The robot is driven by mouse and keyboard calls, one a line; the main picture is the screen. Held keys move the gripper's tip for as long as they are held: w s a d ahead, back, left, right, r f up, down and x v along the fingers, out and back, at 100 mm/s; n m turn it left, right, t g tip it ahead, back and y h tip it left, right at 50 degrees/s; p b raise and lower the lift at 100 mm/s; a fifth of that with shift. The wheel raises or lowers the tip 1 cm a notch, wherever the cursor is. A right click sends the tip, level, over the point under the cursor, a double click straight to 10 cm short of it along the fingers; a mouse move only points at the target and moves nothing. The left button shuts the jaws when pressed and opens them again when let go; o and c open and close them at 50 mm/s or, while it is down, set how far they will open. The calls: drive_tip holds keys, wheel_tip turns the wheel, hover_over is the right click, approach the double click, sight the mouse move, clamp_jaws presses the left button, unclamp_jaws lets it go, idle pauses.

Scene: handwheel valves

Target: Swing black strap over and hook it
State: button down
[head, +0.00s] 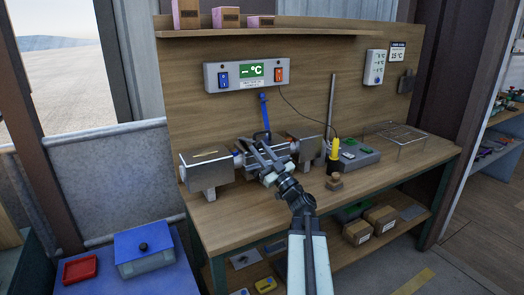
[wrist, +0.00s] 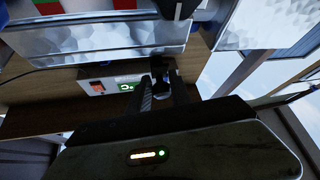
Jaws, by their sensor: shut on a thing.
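A shiny metal pipe assembly (head: 279,152) lies across the workbench between two grey blocks, and its metal also fills the upper part of the wrist view (wrist: 80,52). A blue lever (head: 265,112) stands upright behind it. A small dark piece, which looks like the black strap (head: 262,136), shows at the pipe below the lever. My gripper (head: 258,148) is over the front of the pipe, its fingers pointing away from me. In the wrist view, the fingers (wrist: 163,80) close on a small black piece. The strap's far end and any hook are hidden or too small to tell.
A grey control box (head: 246,75) with a green display is on the back panel. To the right stand a yellow-handled tool (head: 334,149), a small brass-coloured piece (head: 334,182) and a wire rack (head: 396,139). The front right of the bench top (head: 395,185) is clear.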

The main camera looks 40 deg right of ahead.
drive_tip(key=shift+w+f, duration=0.1)
drive_tip(key=shift+f, duration=0.05)
drive_tip(key=c, duration=1.2)
unclamp_jaws()
drive_tip(key=shift+w+f, duration=0.1)
drive_tip(key=shift+w, duration=0.05)
